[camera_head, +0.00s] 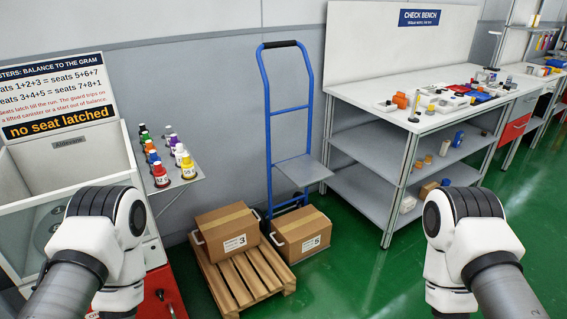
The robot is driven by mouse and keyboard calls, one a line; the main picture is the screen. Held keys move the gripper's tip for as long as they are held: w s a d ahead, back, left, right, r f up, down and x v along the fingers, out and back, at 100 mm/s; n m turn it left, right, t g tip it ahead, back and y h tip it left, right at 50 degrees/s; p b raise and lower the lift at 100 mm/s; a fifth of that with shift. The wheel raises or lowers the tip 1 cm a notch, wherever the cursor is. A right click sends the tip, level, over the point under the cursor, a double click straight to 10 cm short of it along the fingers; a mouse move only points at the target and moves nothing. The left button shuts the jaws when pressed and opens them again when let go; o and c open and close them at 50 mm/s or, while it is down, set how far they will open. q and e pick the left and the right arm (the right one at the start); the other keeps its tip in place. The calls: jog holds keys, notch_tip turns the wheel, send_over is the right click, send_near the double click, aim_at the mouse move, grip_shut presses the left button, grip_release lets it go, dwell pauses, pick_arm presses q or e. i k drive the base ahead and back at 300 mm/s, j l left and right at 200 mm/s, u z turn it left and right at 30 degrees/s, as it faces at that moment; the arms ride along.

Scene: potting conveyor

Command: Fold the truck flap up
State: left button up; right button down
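The blue hand truck (268,113) stands upright against the grey wall, left of the bench. Its grey flap (304,169) juts out roughly level from the frame, partway up, above the truck's lower end. My two arms come in from the lower left and lower right corners, with only rounded white and grey links showing. Neither gripper is in view, and no part of me touches the truck or flap.
A carton marked 3 (227,231) sits on a wooden pallet (243,281). A carton marked 5 (301,235) stands low in front of the truck, hiding part of its base. The check bench (400,140) stands to the right. Green floor (365,275) is clear in front.

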aim_at(304, 171)
jog(key=i+l+u, duration=0.15)
jog(key=i, duration=0.35)
jog(key=i+l+u, duration=0.1)
jog(key=i+l, duration=0.2)
jog(key=i, duration=0.15)
jog(key=i+l+u, duration=0.15)
jog(key=i+l, duration=0.2)
jog(key=i, duration=0.15)
